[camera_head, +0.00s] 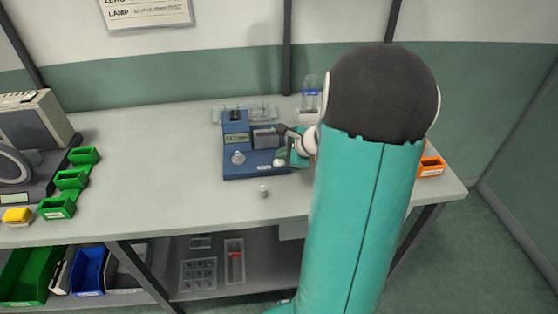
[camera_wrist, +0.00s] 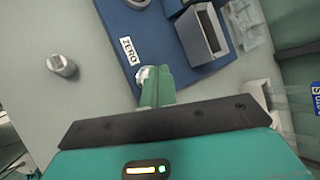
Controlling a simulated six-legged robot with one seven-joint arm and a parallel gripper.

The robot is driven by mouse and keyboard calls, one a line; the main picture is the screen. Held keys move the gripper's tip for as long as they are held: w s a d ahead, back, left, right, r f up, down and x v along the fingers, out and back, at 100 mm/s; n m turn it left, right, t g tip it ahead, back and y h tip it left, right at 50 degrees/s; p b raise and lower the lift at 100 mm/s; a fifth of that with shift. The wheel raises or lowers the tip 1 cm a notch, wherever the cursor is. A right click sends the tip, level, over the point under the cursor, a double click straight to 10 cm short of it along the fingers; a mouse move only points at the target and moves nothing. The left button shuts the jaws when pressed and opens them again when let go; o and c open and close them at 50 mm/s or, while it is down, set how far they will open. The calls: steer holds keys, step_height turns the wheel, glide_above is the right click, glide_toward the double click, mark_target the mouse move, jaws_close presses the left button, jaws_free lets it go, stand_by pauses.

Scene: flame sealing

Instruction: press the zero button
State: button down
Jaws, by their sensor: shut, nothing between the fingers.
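The blue instrument (camera_head: 262,172) sits on the bench, with a small display (camera_head: 236,138) and a round knob (camera_head: 238,158). In the wrist view its blue panel (camera_wrist: 190,70) carries a white ZERO label (camera_wrist: 130,51). A pale, shiny round button (camera_wrist: 145,73) shows beside that label, partly hidden by my fingertips. My gripper (camera_wrist: 156,84) is shut and empty, its teal fingertips over or against this button; I cannot tell whether they touch or press it. In the head view my gripper (camera_head: 298,154) is at the instrument's right side, partly hidden by my arm.
A small metal cylinder (camera_head: 263,190) stands on the bench in front of the instrument; it also shows in the wrist view (camera_wrist: 62,66). A grey open box (camera_wrist: 203,37) rises from the panel near my fingers. Green bins (camera_head: 70,180) stand left, an orange bin (camera_head: 431,165) right.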

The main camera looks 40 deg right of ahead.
mark_target(283, 163)
steer(key=shift+f, duration=0.5)
stand_by(0.8)
steer(key=shift+r, duration=0.95)
step_height(283, 163, up, 6)
stand_by(0.5)
stand_by(0.8)
